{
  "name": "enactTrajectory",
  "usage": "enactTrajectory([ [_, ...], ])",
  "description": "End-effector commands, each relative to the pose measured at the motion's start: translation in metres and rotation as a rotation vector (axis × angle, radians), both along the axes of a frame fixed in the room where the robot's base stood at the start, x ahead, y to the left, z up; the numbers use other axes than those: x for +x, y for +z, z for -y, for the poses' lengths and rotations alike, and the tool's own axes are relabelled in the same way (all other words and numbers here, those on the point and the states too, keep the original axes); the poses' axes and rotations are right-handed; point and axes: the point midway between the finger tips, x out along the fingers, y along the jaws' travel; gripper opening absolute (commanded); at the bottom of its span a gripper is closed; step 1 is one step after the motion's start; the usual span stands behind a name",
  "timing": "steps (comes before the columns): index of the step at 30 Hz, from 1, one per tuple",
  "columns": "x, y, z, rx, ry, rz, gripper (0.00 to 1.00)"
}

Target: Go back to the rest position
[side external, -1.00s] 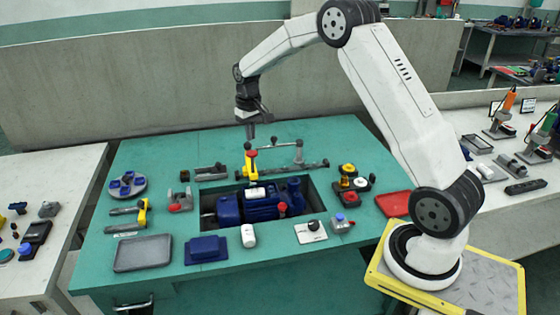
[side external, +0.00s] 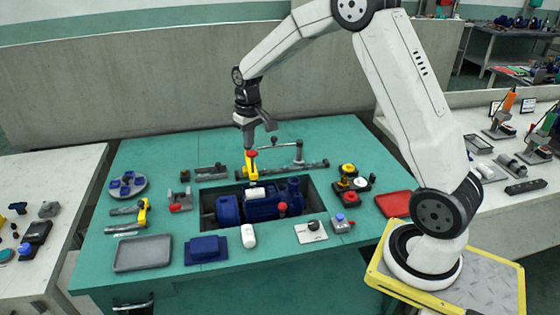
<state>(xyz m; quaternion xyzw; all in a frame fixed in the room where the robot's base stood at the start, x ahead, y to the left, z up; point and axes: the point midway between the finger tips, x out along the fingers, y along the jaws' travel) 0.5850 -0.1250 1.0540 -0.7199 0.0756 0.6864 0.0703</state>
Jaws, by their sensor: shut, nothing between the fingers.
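My gripper (side external: 249,143) is shut and empty. It points down above the back part of the green workbench (side external: 330,135). Its tip appears just above and behind the yellow clamp (side external: 251,165) with the red top, at the back edge of the bench recess. I cannot tell from this one view how much room lies between them. The blue pump (side external: 262,205) sits in the recess, below and in front of my gripper.
A grey bar with a post (side external: 298,155) stands right of the clamp. Red and yellow knobs (side external: 350,170) stand right of the recess. A grey tray (side external: 143,254), a dark blue block (side external: 206,249) and a white bottle (side external: 248,236) are along the front. A red tray (side external: 393,204) lies at right.

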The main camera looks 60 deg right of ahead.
Motion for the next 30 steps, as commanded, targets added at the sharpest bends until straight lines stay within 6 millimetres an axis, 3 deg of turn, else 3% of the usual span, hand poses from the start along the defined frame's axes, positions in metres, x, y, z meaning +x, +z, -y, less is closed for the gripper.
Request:
enactTrajectory([
  [15, -0.098, -0.004, -0.084, -0.016, 0.120, 0.104, 0.00],
  [24, -0.164, -0.014, -0.115, -0.018, 0.181, 0.160, 0.00],
  [30, -0.189, -0.019, -0.124, -0.017, 0.203, 0.180, 0.00],
])
